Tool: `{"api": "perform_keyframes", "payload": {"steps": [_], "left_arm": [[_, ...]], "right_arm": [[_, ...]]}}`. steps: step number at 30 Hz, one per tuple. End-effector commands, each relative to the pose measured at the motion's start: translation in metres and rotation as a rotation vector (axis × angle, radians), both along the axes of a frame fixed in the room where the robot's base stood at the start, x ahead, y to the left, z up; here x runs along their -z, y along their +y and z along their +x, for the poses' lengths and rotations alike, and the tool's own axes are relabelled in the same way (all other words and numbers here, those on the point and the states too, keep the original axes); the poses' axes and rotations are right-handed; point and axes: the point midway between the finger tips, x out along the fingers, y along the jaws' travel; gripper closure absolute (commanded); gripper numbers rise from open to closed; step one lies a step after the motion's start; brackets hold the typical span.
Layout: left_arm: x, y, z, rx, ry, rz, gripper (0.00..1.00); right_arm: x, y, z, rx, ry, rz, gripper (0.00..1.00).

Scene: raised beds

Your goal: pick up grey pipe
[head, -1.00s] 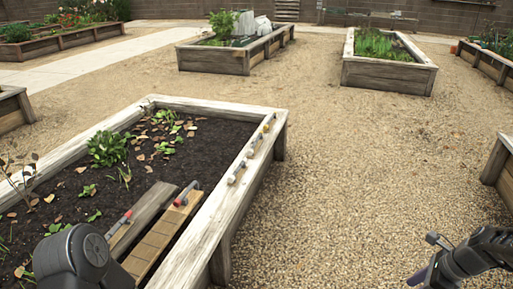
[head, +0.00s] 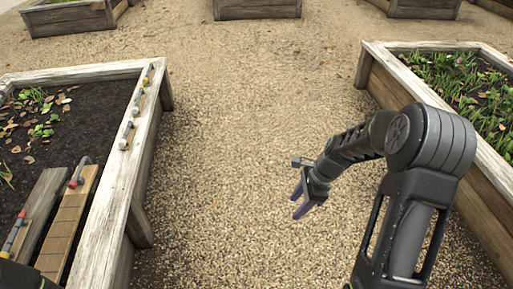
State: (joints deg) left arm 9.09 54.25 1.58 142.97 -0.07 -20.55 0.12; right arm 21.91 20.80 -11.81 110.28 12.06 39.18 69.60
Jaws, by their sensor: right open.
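A grey curved piece with a red end (head: 80,172) lies on a wooden board in the left raised bed; it looks like a grey pipe. Another small piece with a red end (head: 14,236) lies on the darker board beside it. Several small grey pieces, some with yellowish parts, rest along the bed's rim, such as one nearer piece (head: 126,134). I cannot tell for sure which is the grey pipe. My right gripper (head: 299,203) is open and empty over the gravel, well right of the bed. My left gripper is out of view.
The left bed's pale wooden rim (head: 105,225) stands between the boards and the gravel. Another raised bed (head: 380,62) with green plants is at the right, close to my right arm. The gravel (head: 230,120) between them is clear.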

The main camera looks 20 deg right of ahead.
Motion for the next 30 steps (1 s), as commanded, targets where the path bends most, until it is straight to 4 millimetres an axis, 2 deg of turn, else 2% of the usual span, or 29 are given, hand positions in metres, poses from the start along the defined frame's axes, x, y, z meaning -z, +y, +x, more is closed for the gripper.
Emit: {"api": "perform_keyframes", "payload": {"steps": [1, 5, 9, 12, 15, 18, 20, 27, 30], "left_arm": [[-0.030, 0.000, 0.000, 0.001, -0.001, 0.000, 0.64], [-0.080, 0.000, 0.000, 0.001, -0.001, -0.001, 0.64], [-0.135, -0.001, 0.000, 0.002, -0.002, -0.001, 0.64], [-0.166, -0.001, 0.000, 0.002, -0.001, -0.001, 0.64], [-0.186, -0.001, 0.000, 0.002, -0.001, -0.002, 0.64], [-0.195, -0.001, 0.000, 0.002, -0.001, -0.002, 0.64], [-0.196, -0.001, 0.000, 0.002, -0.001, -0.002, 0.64], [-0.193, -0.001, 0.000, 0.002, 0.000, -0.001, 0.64], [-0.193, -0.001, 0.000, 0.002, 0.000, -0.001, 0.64]], "right_arm": [[-0.005, 0.024, -0.005, -0.110, -0.003, -0.016, 0.50], [0.011, 0.095, -0.028, -0.503, -0.066, -0.087, 0.50], [0.013, 0.181, -0.078, -0.993, -0.186, -0.138, 0.50], [0.004, 0.232, -0.120, -1.305, -0.293, -0.155, 0.50], [-0.008, 0.268, -0.155, -1.533, -0.394, -0.162, 0.50], [-0.015, 0.287, -0.175, -1.665, -0.464, -0.168, 0.50], [-0.016, 0.292, -0.181, -1.704, -0.487, -0.171, 0.50], [-0.013, 0.294, -0.182, -1.720, -0.498, -0.176, 0.50], [-0.013, 0.293, -0.181, -1.718, -0.497, -0.177, 0.56]]}}
